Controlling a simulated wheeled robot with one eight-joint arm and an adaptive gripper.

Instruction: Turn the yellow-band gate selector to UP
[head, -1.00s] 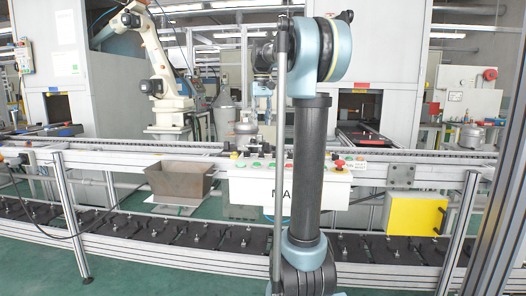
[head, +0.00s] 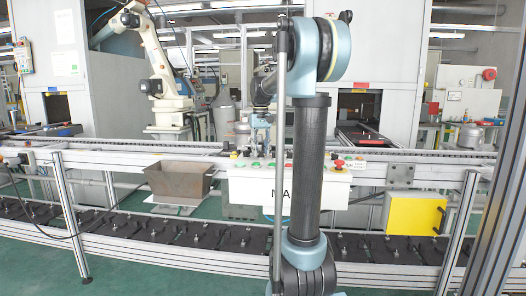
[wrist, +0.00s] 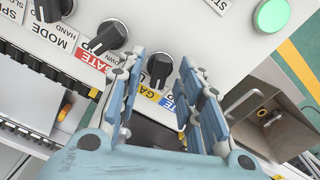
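The yellow-band gate selector is a black rotary knob (wrist: 159,66) on the white sloped panel, with a yellow label (wrist: 146,94) below it, partly covered by a finger. My gripper (wrist: 161,72) is open, with its two blue-grey fingers on either side of this knob. I cannot tell whether they touch it. The knob's pointer direction is not clear. In the head view my gripper (head: 262,137) is small, just above the panel's button row.
A red-label gate knob (wrist: 108,38) and a mode knob (wrist: 52,8) sit to the left. A blue label (wrist: 167,102) shows between the fingers. A green button (wrist: 271,15) is at upper right. A metal bin (wrist: 268,108) stands beyond the panel. A red emergency button (head: 338,163) is on the panel.

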